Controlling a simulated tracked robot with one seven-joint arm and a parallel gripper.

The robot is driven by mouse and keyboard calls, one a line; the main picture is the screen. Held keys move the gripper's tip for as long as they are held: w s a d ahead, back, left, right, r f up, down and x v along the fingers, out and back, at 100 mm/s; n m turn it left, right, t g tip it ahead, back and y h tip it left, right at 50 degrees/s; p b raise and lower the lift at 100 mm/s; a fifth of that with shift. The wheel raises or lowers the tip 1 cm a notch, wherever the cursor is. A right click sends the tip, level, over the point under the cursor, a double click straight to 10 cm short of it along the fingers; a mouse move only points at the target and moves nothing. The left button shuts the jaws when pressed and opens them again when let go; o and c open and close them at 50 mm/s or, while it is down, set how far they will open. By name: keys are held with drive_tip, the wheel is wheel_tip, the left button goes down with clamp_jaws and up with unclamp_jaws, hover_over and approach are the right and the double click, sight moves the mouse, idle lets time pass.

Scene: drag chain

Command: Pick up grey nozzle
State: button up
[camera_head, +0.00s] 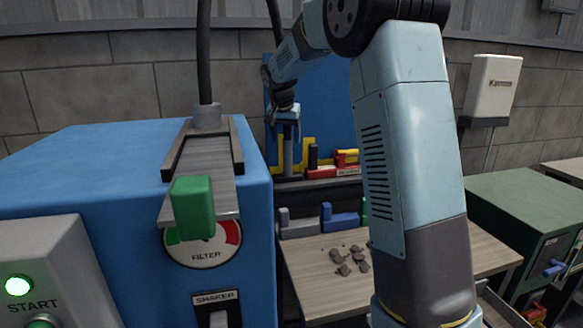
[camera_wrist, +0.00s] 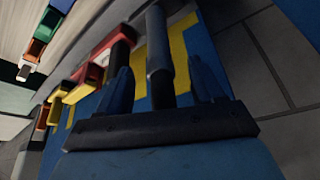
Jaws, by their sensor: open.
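A grey upright tube, which looks like the grey nozzle (camera_head: 289,150), stands at the back shelf in front of the blue board. In the wrist view, the dark grey tube (camera_wrist: 158,55) rises between the two blue fingers of my gripper (camera_wrist: 160,88). My gripper (camera_head: 286,118) also shows in the head view, reaching down at the top of this tube. The fingers are apart, one on each side of the tube; I cannot tell whether they touch it. The tube's lower end is unclear.
A black tube (camera_wrist: 123,45) with a red block (camera_wrist: 90,68) stands close beside the fingers. A blue board (camera_head: 318,100) with yellow outlines is behind. Below is a wooden table (camera_head: 318,295) with grey lumps. A blue machine (camera_head: 100,170) stands left.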

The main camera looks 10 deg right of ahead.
sight(288, 160)
drive_tip(key=shift+x, duration=2.65)
clamp_jaws()
